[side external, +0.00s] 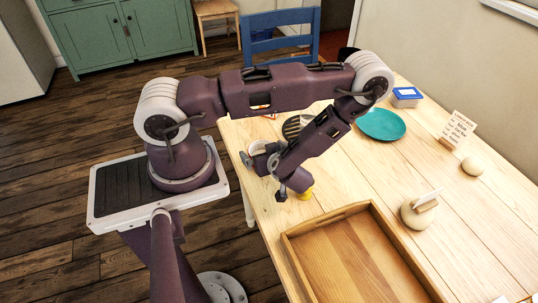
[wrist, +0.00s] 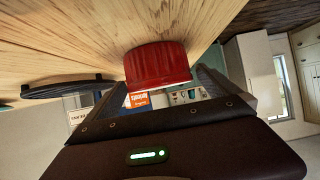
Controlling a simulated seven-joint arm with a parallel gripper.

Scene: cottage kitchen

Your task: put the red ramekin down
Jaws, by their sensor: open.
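The red ramekin (wrist: 157,64) shows in the wrist view, where the picture is turned over and the table is at the top. The ramekin stands on the wooden tabletop, with its ribbed side towards the camera. My gripper (wrist: 163,84) is open, with its fingers spread to the two sides of the ramekin. I cannot tell whether either finger touches it. In the side external view my gripper (side external: 268,170) is low over the table's near left edge.
A wooden tray (side external: 362,209) lies in front on the table (side external: 440,192). A dark round trivet (side external: 292,127) is behind my gripper and a teal plate (side external: 381,124) is farther right. A yellow object (side external: 306,194) stands close by my gripper.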

